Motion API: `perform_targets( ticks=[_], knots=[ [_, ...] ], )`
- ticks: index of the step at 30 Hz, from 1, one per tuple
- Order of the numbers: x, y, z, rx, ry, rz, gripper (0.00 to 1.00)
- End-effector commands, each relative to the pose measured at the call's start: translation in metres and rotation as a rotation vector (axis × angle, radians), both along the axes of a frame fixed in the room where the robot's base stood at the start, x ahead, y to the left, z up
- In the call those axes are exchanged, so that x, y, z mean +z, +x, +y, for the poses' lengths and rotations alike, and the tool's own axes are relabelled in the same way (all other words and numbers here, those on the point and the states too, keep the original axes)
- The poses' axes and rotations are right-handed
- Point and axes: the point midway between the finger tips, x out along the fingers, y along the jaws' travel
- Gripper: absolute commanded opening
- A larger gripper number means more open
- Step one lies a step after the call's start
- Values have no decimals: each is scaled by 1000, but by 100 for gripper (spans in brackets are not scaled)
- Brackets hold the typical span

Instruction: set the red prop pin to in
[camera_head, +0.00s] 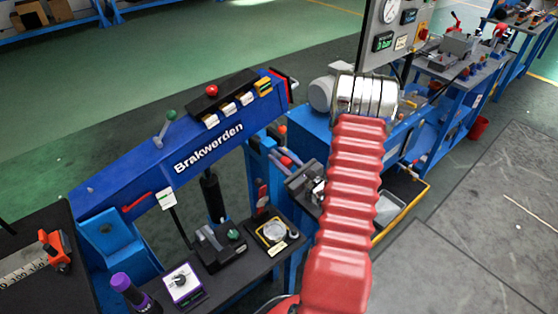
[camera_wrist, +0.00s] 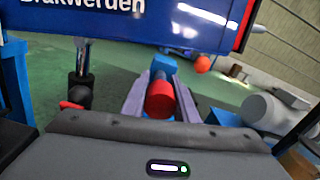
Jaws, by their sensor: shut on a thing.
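The red prop pin (camera_wrist: 160,99) sits between the two grey fingers of my gripper (camera_wrist: 162,100) in the wrist view. The fingers flank it and are shut on it. A blue part (camera_wrist: 164,66) shows right behind the pin. In the head view a red knob, probably the pin (camera_head: 287,161), shows beside the blue post (camera_head: 262,165) under the boom, with my gripper (camera_head: 297,172) at it. My red arm hides part of that area. How deep the pin sits cannot be told.
The blue boom (camera_head: 160,165) slopes over the pin, close above my gripper. A black cylinder (camera_wrist: 82,62) stands to the left. A red ball (camera_wrist: 203,64) and a grey motor (camera_wrist: 273,110) are to the right. A black bench (camera_head: 225,285) carries a dial and levers.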

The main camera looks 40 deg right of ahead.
Motion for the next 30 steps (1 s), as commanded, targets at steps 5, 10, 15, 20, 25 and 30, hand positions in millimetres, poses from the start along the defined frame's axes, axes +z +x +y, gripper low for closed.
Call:
perform_targets(
  ticks=[5,10,15,20,25,30],
  knots=[
    [-1,-1,-1,-2,1,2,0],
    [0,-2,-1,-2,1,2,38],
    [0,-2,-1,-2,1,1,45],
    [0,-2,-1,-3,1,0,45],
    [-1,-8,-1,-3,1,1,45],
    [-1,-27,-1,-5,1,2,45]
  ],
)
